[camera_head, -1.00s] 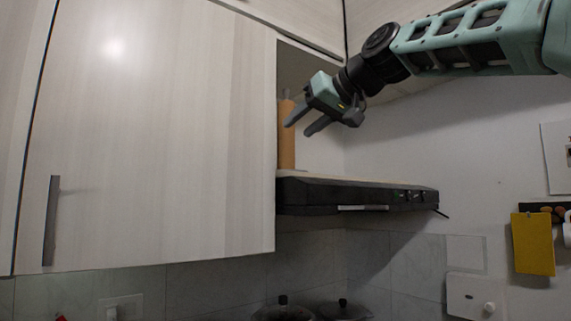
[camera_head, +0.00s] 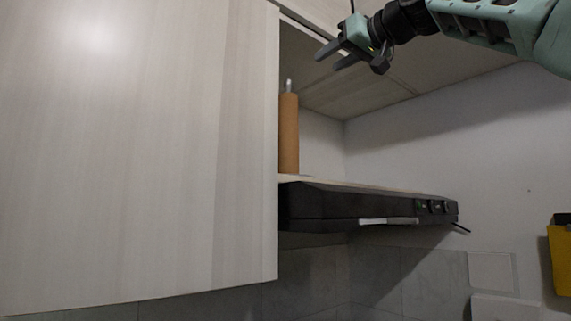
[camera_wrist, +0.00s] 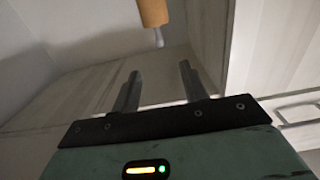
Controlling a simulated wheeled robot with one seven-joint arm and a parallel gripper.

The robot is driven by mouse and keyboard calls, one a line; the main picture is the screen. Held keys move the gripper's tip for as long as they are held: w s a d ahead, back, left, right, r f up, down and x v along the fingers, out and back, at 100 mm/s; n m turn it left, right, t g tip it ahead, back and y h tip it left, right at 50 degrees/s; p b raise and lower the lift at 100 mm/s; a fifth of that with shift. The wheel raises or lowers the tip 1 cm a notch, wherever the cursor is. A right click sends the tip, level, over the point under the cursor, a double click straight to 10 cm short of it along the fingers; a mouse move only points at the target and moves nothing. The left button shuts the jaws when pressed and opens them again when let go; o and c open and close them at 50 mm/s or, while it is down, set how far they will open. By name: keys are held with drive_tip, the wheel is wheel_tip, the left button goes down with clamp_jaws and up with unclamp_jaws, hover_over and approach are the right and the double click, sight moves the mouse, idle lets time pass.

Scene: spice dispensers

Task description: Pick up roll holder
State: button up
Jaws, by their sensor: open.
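The roll holder (camera_head: 289,133) is a brown upright cylinder with a thin pale tip on top. It stands on the shelf above the black range hood, beside the cabinet's edge. In the wrist view the roll holder (camera_wrist: 154,12) shows at the top edge, its pale tip pointing down in the picture and the rest cut off. My gripper (camera_head: 328,59) is open and empty, above and to the right of the roll holder in the head view. In the wrist view the open fingers (camera_wrist: 160,70) point toward it, apart from it.
A pale wooden cabinet (camera_head: 140,150) fills the left, its edge close beside the roll holder. The black range hood (camera_head: 350,205) lies under the shelf. An upper wooden panel (camera_head: 440,82) hangs above. The shelf space right of the roll holder looks clear.

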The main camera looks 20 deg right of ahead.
drive_tip(key=p, duration=0.6)
approach(291, 81)
drive_tip(key=x, duration=0.5)
drive_tip(key=shift+f, duration=0.2)
drive_tip(key=shift+w+a+f, duration=0.1)
drive_tip(key=shift+w+a, duration=0.15)
drive_tip(key=shift+w, duration=0.2)
drive_tip(key=p+x, duration=0.4)
drive_tip(key=shift+w+r, duration=0.15)
drive_tip(key=shift+r, duration=0.1)
drive_tip(key=shift+w+a+f, duration=0.2)
drive_tip(key=shift+w, duration=0.2)
clamp_jaws()
